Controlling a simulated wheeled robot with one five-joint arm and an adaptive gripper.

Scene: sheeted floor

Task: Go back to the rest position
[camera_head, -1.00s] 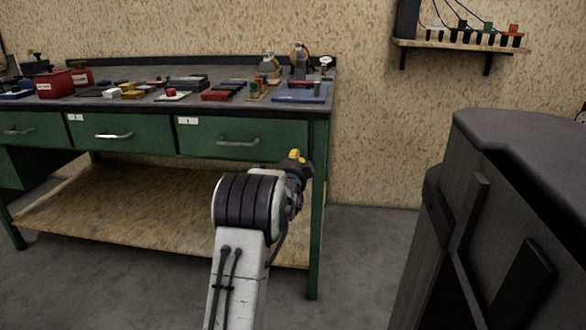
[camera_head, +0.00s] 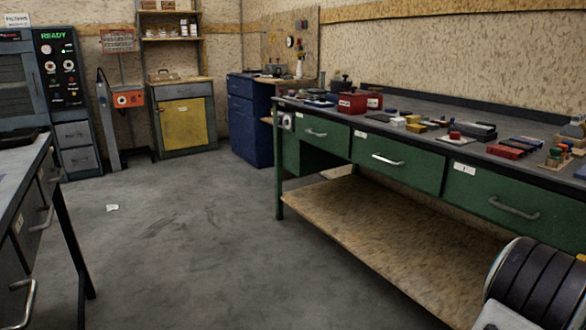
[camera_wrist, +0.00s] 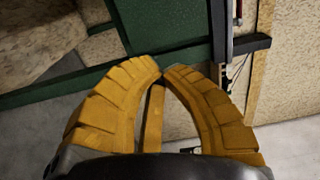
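My gripper's two yellow fingers (camera_wrist: 161,69) curve inward and their tips meet in the wrist view. Nothing shows held between them. Behind the tips, the wrist view shows green bench framework (camera_wrist: 165,28) and a patterned wall. In the head view, only part of my arm (camera_head: 530,290) shows, at the lower right corner, in front of the green workbench (camera_head: 400,163). The gripper itself is outside the head view.
The green workbench with red boxes (camera_head: 352,103) and small parts runs along the right. A dark table (camera_head: 20,190) stands at the left edge. Between them the grey floor (camera_head: 190,240) is open, with a paper scrap (camera_head: 112,208). A blue cabinet (camera_head: 250,120) stands behind.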

